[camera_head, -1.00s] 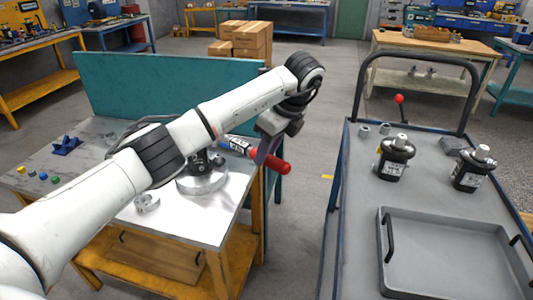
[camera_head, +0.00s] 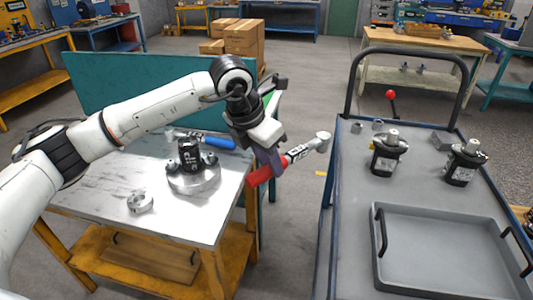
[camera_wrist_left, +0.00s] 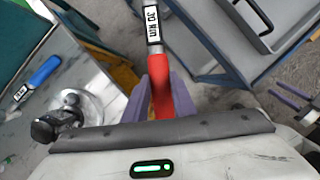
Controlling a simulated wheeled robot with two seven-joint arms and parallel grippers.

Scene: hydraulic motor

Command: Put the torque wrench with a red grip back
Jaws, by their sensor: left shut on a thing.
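My left gripper (camera_head: 270,160) is shut on the red grip of the torque wrench (camera_head: 300,153), above the gap between the workbench and the cart. The wrench's metal head points right, towards the cart. In the left wrist view, the red grip (camera_wrist_left: 162,92) sits between the purple fingers of my left gripper (camera_wrist_left: 160,85), and the shaft with its white label points away. Two separated purple fingers, seemingly of my right gripper (camera_wrist_left: 291,95), show at the right edge of that view.
A blue-grip wrench (camera_head: 217,142) lies on the workbench (camera_head: 105,190), behind a black motor (camera_head: 189,154) on a round metal base. The cart (camera_head: 352,225) carries two motors (camera_head: 388,152) (camera_head: 466,162), a grey tray (camera_head: 445,255) and small metal parts. A teal panel (camera_head: 130,85) stands behind the bench.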

